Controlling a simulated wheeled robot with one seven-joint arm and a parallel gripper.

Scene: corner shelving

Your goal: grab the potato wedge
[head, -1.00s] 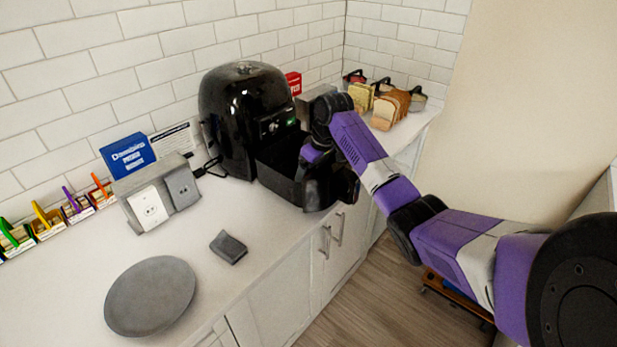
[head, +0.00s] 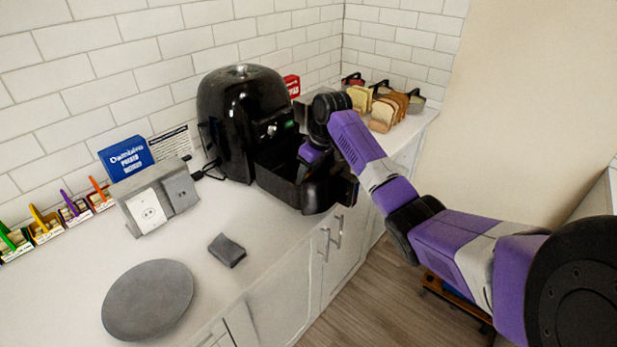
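No potato wedge can be made out in the head view. A black air fryer (head: 240,110) stands against the tiled wall with its drawer (head: 277,185) pulled out toward the counter's front edge. My gripper (head: 308,178) is at the drawer, reaching down at its right side. The fingers are mostly hidden by the drawer wall and my own wrist, so I cannot tell whether they are open or shut. The inside of the drawer is dark and largely hidden.
A grey round plate (head: 148,300) and a small dark grey block (head: 227,250) lie on the white counter (head: 190,245). An outlet box (head: 155,203) stands left of the fryer. Bread slices (head: 388,110) are at the back right. The counter's front edge is close to the drawer.

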